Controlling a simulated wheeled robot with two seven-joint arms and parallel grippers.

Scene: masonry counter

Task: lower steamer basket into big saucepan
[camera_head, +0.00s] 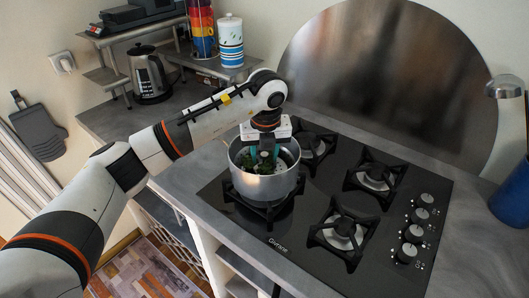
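The big saucepan (264,188) is a silvery metal pot standing on the front left burner of the black hob. My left gripper (264,155) points down into the saucepan's mouth, with its white body just above the rim and its teal fingers reaching inside. Dark green pieces, looking like vegetables, show around the fingers within the pan. Whether the fingers hold anything is too small to tell. My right gripper is out of view.
The black hob (285,225) has other burners with raised grates behind and right of the pan, and knobs (413,235) at its right. A kettle (149,75), stacked cups (202,32) and a striped canister (229,42) stand at back left. A blue container (513,195) is at far right.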

